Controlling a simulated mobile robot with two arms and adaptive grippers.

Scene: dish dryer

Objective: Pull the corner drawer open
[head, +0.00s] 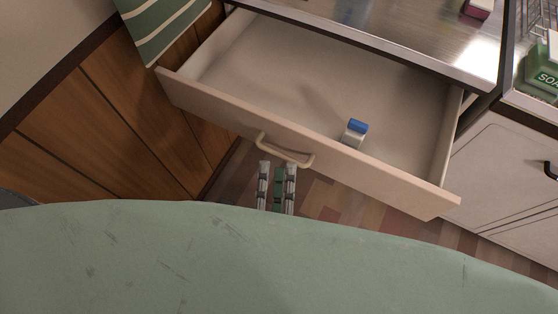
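The corner drawer (300,128) is pulled well out, and its pale interior shows. Its curved beige handle (283,152) is on the middle of the front panel. My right gripper (278,165) is just in front of the handle in the head view. Its two fingers are apart and parallel, with nothing visible between them. The fingertips are close to the handle's lower edge; I cannot tell whether they touch it. My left gripper is not in view.
A small blue and white object (354,133) lies in the drawer. A metal counter (400,28) is above it. A striped green towel (162,28) hangs at upper left. Wooden cabinet doors (120,110) are on the left, a pale cabinet (505,175) on the right.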

